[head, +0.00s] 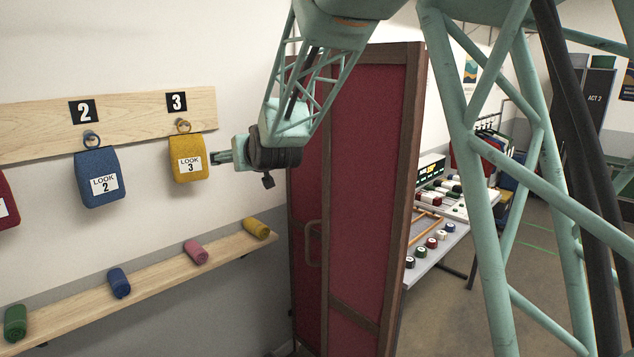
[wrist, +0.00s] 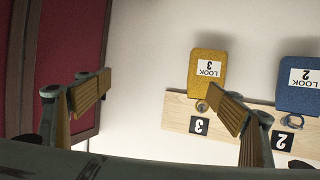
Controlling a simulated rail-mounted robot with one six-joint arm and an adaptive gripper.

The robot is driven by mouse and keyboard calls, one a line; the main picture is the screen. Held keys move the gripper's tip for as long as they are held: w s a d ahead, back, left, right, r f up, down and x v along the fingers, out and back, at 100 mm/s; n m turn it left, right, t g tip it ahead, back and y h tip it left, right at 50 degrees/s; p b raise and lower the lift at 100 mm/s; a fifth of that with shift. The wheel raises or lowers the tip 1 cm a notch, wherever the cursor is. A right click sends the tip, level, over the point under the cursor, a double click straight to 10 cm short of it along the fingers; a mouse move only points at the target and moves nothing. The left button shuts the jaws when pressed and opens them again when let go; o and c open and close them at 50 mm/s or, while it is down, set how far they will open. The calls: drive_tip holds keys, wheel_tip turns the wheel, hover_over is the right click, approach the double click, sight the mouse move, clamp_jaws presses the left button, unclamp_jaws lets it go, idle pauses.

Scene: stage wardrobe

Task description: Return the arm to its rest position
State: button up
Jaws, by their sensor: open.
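My gripper (head: 222,157) is at the end of the teal arm in the head view, close to the right of the yellow LOOK 3 pouch (head: 189,167). In the wrist view my gripper (wrist: 168,100) has its two fingers wide apart with nothing between them. The yellow pouch hangs from a ring on its peg under the number 3 sign (head: 176,101). It also shows in the wrist view (wrist: 208,80), upside down, beyond the right finger. I cannot tell from the pictures whether a finger touches it.
A blue LOOK 2 pouch (head: 102,178) hangs to the left on the wooden rail (head: 40,131). A shelf (head: 150,284) below holds several rolled cloths. A red folding screen (head: 352,190) stands right beside my arm. Behind it is a table (head: 440,250) with small items.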

drive_tip(key=s+d+f+m+g+h+b, duration=0.1)
drive_tip(key=s+d+m+g+h+b, duration=0.2)
drive_tip(key=s+d, duration=2.2)
drive_tip(key=s+d+f+g+h+b, duration=0.1)
drive_tip(key=s+d+f, duration=0.3)
drive_tip(key=s, duration=0.9)
drive_tip(key=s+d+f+m+g+h+b, duration=0.1)
drive_tip(key=s+d+f+g, duration=0.2)
drive_tip(key=s+d, duration=0.4)
drive_tip(key=s+d+f+g+h, duration=0.1)
drive_tip(key=s+d+f, duration=0.3)
drive_tip(key=s, duration=1.5)
drive_tip(key=shift+d+f+m+g+b, duration=0.3)
drive_tip(key=shift+d+g+b, duration=0.1)
drive_tip(key=shift+d+g, duration=0.35)
drive_tip(key=shift+w, duration=0.1)
drive_tip(key=shift+f+b, duration=1.2)
drive_tip(key=shift+f, duration=0.1)
